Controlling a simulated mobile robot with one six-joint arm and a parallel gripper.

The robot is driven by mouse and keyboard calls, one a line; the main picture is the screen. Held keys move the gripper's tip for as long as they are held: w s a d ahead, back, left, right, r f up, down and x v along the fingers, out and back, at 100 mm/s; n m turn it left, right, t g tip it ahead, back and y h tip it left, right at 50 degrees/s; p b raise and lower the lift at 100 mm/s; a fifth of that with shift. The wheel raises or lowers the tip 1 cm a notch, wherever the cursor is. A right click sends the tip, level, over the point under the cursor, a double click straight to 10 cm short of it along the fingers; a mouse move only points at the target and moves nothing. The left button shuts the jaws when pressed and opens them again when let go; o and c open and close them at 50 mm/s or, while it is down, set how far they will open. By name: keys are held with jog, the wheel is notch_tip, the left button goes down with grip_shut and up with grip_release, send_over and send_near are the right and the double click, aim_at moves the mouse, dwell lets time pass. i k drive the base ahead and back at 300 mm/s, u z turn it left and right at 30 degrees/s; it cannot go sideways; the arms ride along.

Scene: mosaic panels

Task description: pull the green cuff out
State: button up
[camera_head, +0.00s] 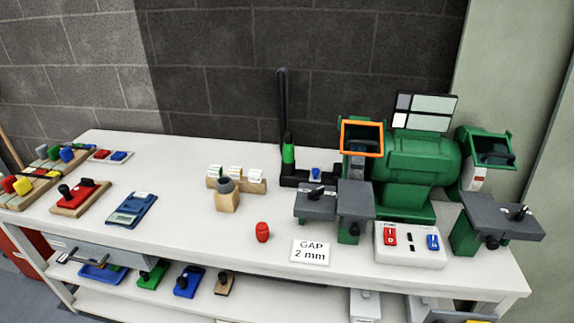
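The green cuff (288,153) is a small upright green sleeve at the foot of a tall black hose or post (283,100). It stands at the back of the bench, left of the green bench grinder (410,165). A dark base (290,180) lies below it, and I cannot tell how the cuff is seated there. A blue knob (316,173) is on the same base to the right. My gripper is not in view.
The white bench (180,240) has clear room at its front middle. Around the cuff are a grey grinder rest (315,203) in front, a wooden card rack (236,184) to the left and a block wall (230,95) behind. A red knob (262,232) stands nearer the front.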

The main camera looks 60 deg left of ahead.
aim_at(288, 151)
jog(key=k, duration=2.35)
jog(key=u, duration=3.5)
jog(key=i, duration=0.1)
jog(key=z, duration=2.2)
jog(key=i, duration=1)
jog(key=u, duration=0.05)
